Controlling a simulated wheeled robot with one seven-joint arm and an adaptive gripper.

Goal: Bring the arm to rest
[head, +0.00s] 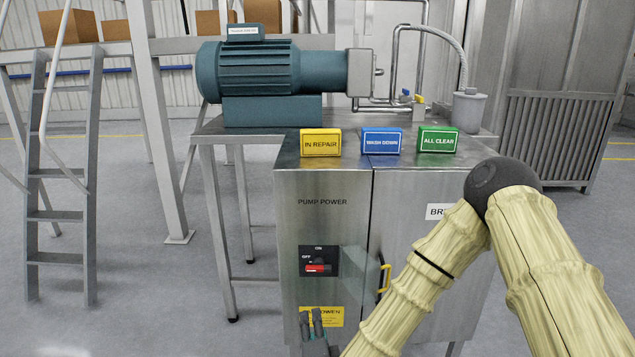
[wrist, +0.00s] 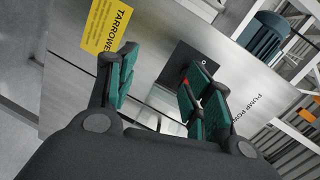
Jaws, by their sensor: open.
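My arm, in pale ribbed covers with a dark elbow joint, reaches from the lower right of the head view toward the cabinet front. My gripper (head: 311,320) is at the bottom of that view, in front of the yellow label and below the power switch (head: 318,268). In the wrist view my gripper (wrist: 160,88) has its green-padded fingers spread apart with nothing between them. The switch's dark plate (wrist: 183,62) shows beyond the right finger, which hides part of it. In the head view the switch's red handle lies level, with OFF marked at left and ON above.
The steel cabinet (head: 325,230) has a yellow door handle (head: 384,278) near my forearm. On top stand IN REPAIR (head: 320,142), WASH DOWN (head: 381,141) and ALL CLEAR (head: 438,139) blocks before a teal pump motor (head: 260,70). Open floor lies left, near a ladder (head: 60,190).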

